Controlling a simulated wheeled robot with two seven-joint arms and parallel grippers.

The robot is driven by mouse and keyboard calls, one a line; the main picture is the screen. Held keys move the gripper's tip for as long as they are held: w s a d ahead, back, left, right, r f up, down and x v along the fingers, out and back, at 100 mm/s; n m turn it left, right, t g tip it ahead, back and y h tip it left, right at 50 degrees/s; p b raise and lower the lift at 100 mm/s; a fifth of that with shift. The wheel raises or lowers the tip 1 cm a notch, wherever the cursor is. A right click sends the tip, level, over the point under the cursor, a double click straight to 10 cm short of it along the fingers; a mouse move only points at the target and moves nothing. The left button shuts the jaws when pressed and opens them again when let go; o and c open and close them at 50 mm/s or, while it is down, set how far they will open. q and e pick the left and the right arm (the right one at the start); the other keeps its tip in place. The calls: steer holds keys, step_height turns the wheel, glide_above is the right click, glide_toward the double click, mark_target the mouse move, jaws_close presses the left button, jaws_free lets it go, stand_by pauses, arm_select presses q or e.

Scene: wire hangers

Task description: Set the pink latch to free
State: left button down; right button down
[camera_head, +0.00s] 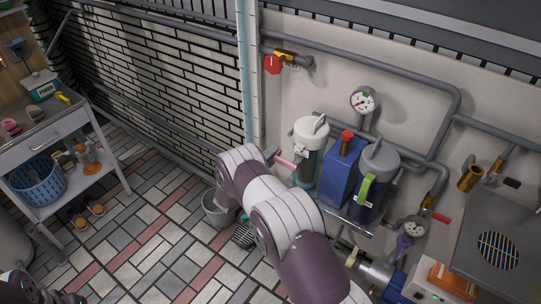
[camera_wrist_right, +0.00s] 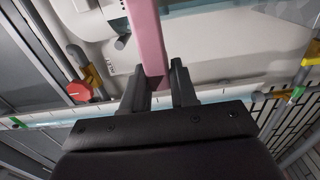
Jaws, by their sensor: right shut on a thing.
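The pink latch (camera_head: 285,162) is a short pink bar beside the white-topped canister (camera_head: 311,133) on the wall shelf. In the right wrist view the pink latch (camera_wrist_right: 147,38) runs from the top edge down between my fingers. My right gripper (camera_head: 273,154) reaches it from the left, mostly hidden behind my own arm in the head view. In the wrist view its two dark fingers (camera_wrist_right: 162,88) stand on either side of the bar and are shut on it. A dark part of my left arm shows at the bottom left corner; its jaws cannot be made out.
A blue box (camera_head: 340,172) and a dark canister with a green handle (camera_head: 365,187) stand close to the right. Pipes, a gauge (camera_head: 363,101) and a red valve sign (camera_head: 272,64) are on the wall. A grey bucket (camera_head: 217,209) stands below. A cart (camera_head: 88,180) is at left.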

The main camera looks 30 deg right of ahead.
steer(key=shift+f, duration=0.15)
steer(key=c, duration=1)
jaws_free()
steer(key=shift+o, duration=0.2)
steer(key=v, duration=1.2)
steer(key=shift+s+a, duration=0.2)
steer(key=shift+a, duration=0.15)
